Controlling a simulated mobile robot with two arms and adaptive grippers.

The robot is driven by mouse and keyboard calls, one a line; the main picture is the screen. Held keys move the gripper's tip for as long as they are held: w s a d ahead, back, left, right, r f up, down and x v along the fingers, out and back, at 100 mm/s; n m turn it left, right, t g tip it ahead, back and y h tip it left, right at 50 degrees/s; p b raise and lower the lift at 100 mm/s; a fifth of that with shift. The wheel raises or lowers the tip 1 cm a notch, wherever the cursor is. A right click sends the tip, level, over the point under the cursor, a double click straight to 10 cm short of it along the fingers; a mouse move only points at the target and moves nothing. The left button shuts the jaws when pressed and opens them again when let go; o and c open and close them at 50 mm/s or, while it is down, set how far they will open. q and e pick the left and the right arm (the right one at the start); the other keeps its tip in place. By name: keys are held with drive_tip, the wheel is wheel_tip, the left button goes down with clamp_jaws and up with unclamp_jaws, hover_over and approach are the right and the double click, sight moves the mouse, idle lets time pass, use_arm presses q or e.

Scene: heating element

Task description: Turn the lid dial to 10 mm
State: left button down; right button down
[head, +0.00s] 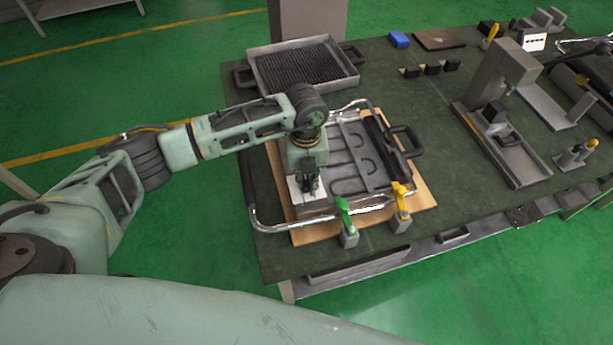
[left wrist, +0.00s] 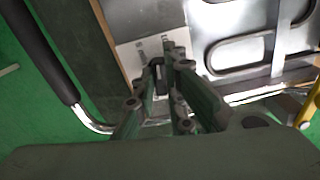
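The heating device (head: 352,165) lies on a light wooden board (head: 420,196) on the green bench, with its grey grooved lid face up. A white plate with small dark print (left wrist: 140,50) sits at the near left corner of the lid and also shows in the head view (head: 294,188). My left gripper (head: 312,188) points down over this plate. In the left wrist view, a small dark part (left wrist: 158,78), perhaps the dial, shows between the fingertips (left wrist: 166,68). The fingers hide most of it, so its setting and any grip on it cannot be told. My right gripper is not in view.
A chrome rail (head: 262,226) runs around the device. A green-handled clamp (head: 343,212) and a yellow-handled clamp (head: 401,202) stand at its near side. A ribbed tray (head: 300,66) lies behind. A grey press (head: 497,75) stands to the right.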

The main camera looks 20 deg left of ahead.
sight(305, 180)
use_arm(q)
drive_tip(key=c, duration=1.9)
unclamp_jaws()
drive_tip(key=shift+s+a, duration=0.15)
drive_tip(key=shift+a, duration=0.05)
drive_tip(key=shift+o, duration=0.2)
drive_tip(key=shift+d+r, duration=0.1)
drive_tip(key=shift+r, duration=0.25)
wheel_tip(305, 180, up, 11)
drive_tip(key=shift+r, duration=0.2)
